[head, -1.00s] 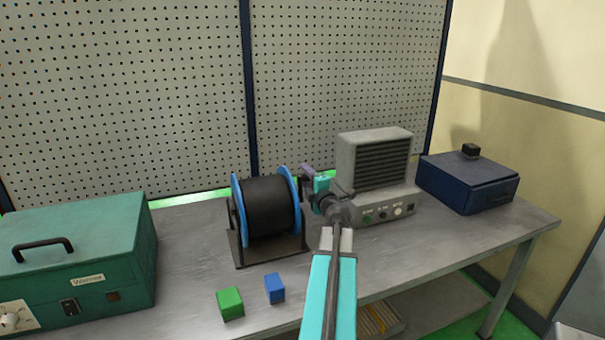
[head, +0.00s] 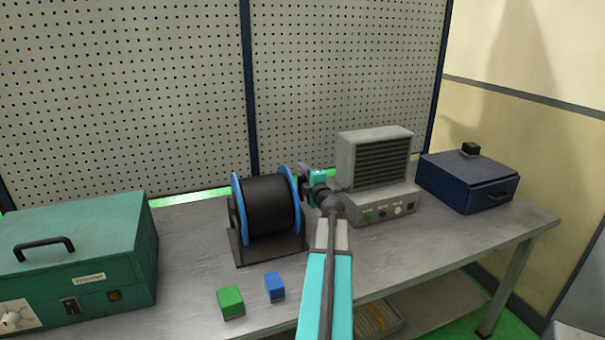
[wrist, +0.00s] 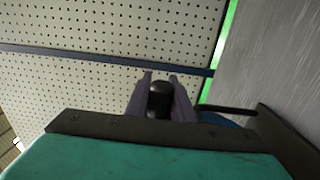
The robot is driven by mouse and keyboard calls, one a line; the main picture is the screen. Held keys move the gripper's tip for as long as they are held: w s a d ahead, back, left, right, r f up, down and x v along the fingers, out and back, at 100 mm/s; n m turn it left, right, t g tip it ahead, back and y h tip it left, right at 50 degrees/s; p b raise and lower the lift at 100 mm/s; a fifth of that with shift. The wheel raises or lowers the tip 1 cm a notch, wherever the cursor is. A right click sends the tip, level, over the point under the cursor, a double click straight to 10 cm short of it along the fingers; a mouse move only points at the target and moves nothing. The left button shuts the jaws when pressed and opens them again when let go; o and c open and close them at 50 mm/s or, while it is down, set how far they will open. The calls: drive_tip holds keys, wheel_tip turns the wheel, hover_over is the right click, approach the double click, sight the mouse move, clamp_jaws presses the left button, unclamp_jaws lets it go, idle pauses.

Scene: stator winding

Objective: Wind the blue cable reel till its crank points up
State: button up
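The cable reel (head: 268,206) has blue flanges and a drum of black cable, and stands in a dark frame on the bench. My gripper (head: 303,169) is at the reel's right side, its purple fingers close to the right flange. In the wrist view the two fingers (wrist: 160,90) sit closely on both sides of a black crank knob (wrist: 159,99) and appear shut on it. A piece of blue flange (wrist: 218,119) shows to the right there. My gripper hides most of the crank in the head view, so its exact angle cannot be read.
A grey louvred unit (head: 374,160) stands close to the right of my gripper. A green cube (head: 231,302) and a blue cube (head: 274,287) lie in front of the reel. A green case (head: 80,250) is at left, a blue box (head: 467,182) at right. A pegboard (head: 345,80) stands behind.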

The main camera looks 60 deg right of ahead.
clamp_jaws()
drive_tip(key=shift+s+r, duration=0.1)
drive_tip(key=shift+s+a+r+p, duration=0.2)
drive_tip(key=shift+s+p, duration=0.1)
drive_tip(key=shift+p, duration=0.45)
drive_tip(key=shift+o, duration=2.1)
unclamp_jaws()
drive_tip(key=o, duration=0.4)
drive_tip(key=shift+s+a+r, duration=0.15)
drive_tip(key=shift+r, duration=0.05)
drive_tip(key=shift+o, duration=0.2)
drive_tip(key=shift+f, duration=0.2)
